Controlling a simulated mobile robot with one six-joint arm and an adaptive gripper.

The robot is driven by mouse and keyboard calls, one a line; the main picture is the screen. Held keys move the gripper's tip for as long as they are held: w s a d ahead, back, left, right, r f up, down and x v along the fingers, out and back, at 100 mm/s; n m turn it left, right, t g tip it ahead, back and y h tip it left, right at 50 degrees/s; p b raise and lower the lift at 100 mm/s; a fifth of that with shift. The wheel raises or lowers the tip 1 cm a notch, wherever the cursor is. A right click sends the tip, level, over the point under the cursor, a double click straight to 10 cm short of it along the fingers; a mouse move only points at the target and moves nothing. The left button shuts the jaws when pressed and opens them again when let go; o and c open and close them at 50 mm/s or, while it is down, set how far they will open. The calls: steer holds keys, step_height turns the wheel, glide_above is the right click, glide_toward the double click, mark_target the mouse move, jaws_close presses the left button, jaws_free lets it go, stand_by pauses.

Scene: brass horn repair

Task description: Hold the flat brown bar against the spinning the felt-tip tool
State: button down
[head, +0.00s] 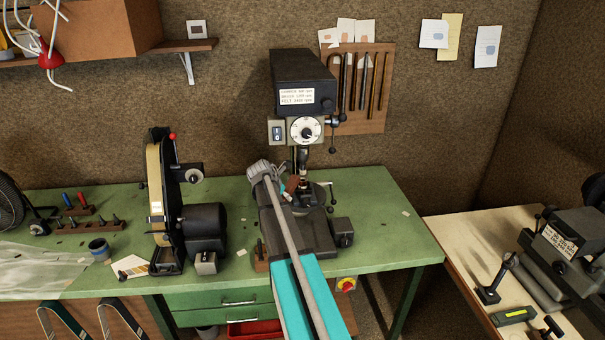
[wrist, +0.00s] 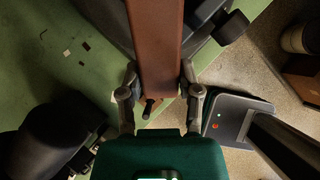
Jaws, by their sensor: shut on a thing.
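The flat brown bar (wrist: 155,45) runs up the middle of the wrist view, between the two fingers of my gripper (wrist: 158,92), which is shut on it. The bar's far end is cut off by the top edge there. In the head view a small part of the bar (head: 293,184) shows beside my gripper (head: 284,185), close to the spindle of the drill press. The felt-tip tool (head: 304,183) seems to sit under the spindle, small and partly hidden. I cannot tell whether the bar touches it, or whether it spins.
The drill press (head: 303,85) stands on the green bench (head: 385,225), with a belt sander (head: 160,200) to its left. A tool board (head: 375,110) hangs behind. A lighter bench (head: 460,240) with a dark machine is at right. The green bench's right end is mostly clear.

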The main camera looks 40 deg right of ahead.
steer(key=shift+s+a, duration=0.2)
steer(key=shift+a, duration=0.6)
steer(key=shift+s+a, duration=0.2)
steer(key=shift+a, duration=0.55)
steer(key=shift+s+a, duration=0.2)
steer(key=shift+a, duration=0.6)
steer(key=shift+s, duration=0.1)
